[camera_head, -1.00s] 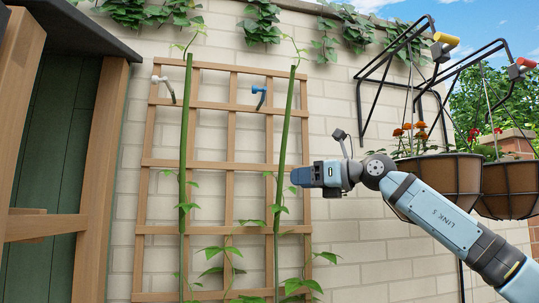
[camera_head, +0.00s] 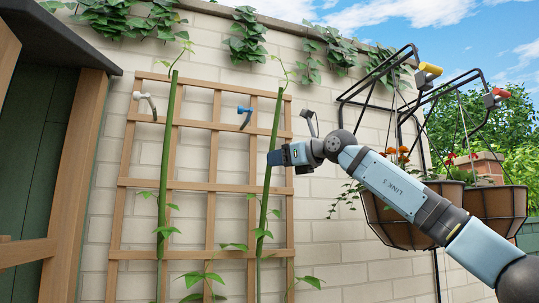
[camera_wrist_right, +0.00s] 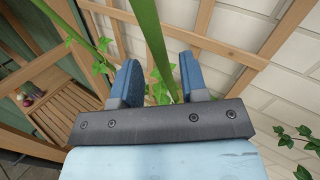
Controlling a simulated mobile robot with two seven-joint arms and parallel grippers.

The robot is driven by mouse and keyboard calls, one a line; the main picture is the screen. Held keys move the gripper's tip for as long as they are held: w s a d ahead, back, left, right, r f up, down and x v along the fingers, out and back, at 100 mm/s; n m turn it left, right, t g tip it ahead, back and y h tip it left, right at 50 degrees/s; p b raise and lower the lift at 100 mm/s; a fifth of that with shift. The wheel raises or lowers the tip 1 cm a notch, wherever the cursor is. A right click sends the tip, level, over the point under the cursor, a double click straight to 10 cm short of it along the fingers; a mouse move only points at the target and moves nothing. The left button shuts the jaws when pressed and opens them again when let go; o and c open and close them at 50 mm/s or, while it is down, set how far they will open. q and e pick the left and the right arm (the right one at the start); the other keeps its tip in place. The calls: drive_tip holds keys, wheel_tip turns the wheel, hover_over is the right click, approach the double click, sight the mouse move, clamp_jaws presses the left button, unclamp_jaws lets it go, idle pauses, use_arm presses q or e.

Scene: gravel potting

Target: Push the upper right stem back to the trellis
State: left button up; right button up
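The right green stem (camera_head: 274,131) rises in front of the right side of the wooden trellis (camera_head: 211,158), and its upper part leans right. My right gripper (camera_head: 272,158) is at this stem, above the trellis's middle crossbar. In the right wrist view my gripper (camera_wrist_right: 161,78) is open, with a stem (camera_wrist_right: 152,38) passing between its two blue fingers; I cannot tell whether they touch it. A blue clip (camera_head: 245,114) is on the trellis left of the stem's upper part. The left stem (camera_head: 167,135) stands by a white clip (camera_head: 147,103). My left gripper is not in view.
A pale brick wall (camera_head: 330,240) is behind the trellis. Hanging planters (camera_head: 465,200) on black brackets are at the right, behind my right arm. A wooden frame (camera_head: 78,180) stands at the left. Ivy (camera_head: 247,35) hangs along the wall's top.

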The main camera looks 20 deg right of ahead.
drive_tip(key=shift+p+x, duration=0.45)
drive_tip(key=shift+x, duration=1.3)
